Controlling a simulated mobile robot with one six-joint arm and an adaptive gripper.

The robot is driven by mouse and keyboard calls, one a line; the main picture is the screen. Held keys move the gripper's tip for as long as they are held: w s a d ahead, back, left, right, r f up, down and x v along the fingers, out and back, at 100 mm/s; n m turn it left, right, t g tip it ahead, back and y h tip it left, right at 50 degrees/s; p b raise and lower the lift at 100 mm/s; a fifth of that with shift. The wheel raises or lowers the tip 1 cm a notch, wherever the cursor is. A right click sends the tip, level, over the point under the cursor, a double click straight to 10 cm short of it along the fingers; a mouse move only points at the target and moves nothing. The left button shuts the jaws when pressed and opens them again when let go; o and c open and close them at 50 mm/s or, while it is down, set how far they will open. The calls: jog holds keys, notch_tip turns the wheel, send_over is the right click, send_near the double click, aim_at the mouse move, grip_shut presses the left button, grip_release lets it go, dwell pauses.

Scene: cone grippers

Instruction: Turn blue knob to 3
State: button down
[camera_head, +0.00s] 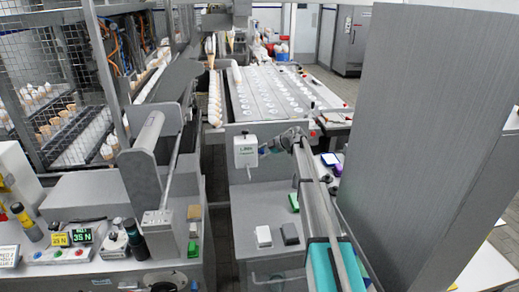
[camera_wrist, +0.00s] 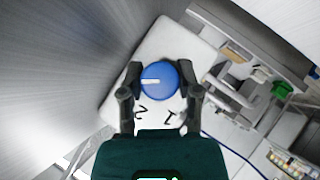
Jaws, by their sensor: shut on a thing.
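The blue knob (camera_wrist: 159,79) sits on the face of a white box (camera_wrist: 174,38) in the wrist view. My gripper (camera_wrist: 160,82) has one finger on each side of the knob and is shut on it. A white line on the knob points to the left of the picture, toward the left finger. The numerals 2 and 1 show on the box face below the knob; no 3 can be made out. In the head view the white box (camera_head: 245,151) stands at the front end of the conveyor, and my gripper (camera_head: 278,143) reaches it from the right. The knob is hidden there.
A tall grey panel (camera_head: 430,130) stands close on the right of my arm. A conveyor with rows of round holes (camera_head: 270,90) runs behind the box. A control desk with buttons (camera_head: 75,255) is at left. A grey cabinet (camera_head: 255,210) stands below the box.

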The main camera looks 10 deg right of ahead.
jog(key=shift+d+m+g, duration=0.25)
jog(key=shift+m+g, duration=0.05)
jog(key=shift+g, duration=0.1)
jog(key=shift+p, duration=0.3)
jog(key=shift+c, duration=1.5)
grip_release()
jog(key=shift+a+r, duration=0.1)
notch_tip(320, 180, up, 9)
jog(key=p, duration=0.9)
jog(key=shift+r+p, duration=0.45)
jog(key=shift+p, duration=0.1)
